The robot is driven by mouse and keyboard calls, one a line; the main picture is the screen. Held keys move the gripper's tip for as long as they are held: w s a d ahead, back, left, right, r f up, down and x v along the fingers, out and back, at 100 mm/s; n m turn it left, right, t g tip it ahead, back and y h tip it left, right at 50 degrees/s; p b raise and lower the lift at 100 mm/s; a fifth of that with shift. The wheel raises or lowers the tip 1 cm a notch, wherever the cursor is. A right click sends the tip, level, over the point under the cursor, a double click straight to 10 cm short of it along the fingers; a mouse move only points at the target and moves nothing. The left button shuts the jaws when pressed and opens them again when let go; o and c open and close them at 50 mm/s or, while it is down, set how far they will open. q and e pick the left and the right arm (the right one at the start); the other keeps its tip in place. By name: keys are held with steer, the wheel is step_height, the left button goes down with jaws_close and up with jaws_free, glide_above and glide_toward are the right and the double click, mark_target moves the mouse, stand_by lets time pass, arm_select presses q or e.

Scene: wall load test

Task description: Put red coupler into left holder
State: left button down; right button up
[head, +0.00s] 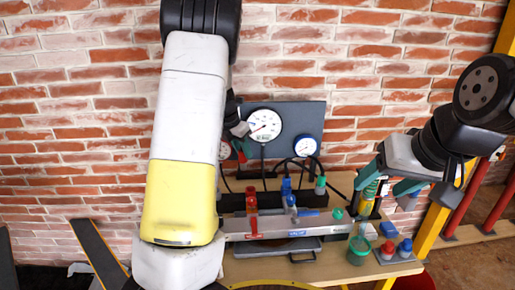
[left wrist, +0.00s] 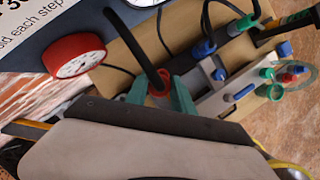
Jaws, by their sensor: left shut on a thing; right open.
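My left gripper (head: 241,150) is partly hidden behind my own arm in the head view, in front of the gauge panel. Its teal fingers are shut on the red coupler (left wrist: 161,88), which sits on the end of a black hose in the left wrist view. A black holder rail (head: 234,202) stands on the bench below it; its left part is partly covered by my arm, and I cannot make out the left holder clearly. A blue coupler (head: 287,184) and a green coupler (head: 320,185) stand along the rail. My right gripper (head: 385,182) is open at the right.
A grey panel with a large gauge (head: 264,125) and a blue-rimmed gauge (head: 305,145) stands behind. A grey manifold with a red valve (head: 251,207) lies in front of the rail. A green cup (head: 358,250) and red and blue-capped items (head: 388,250) crowd the right.

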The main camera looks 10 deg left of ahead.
arm_select(q)
steer(key=s+a, duration=0.2)
steer(key=a, duration=0.5)
stand_by(0.4)
steer(key=shift+a, duration=0.15)
steer(key=a, duration=0.1)
steer(key=s+a, duration=0.1)
steer(key=a, duration=0.1)
steer(key=shift+a, duration=0.1)
stand_by(0.3)
step_height(320, 180, down, 6)
steer(key=shift+f, duration=0.25)
stand_by(0.9)
steer(key=shift+f, duration=0.3)
stand_by(0.5)
steer(key=shift+f, duration=0.35)
steer(key=shift+f, duration=0.35)
stand_by(0.5)
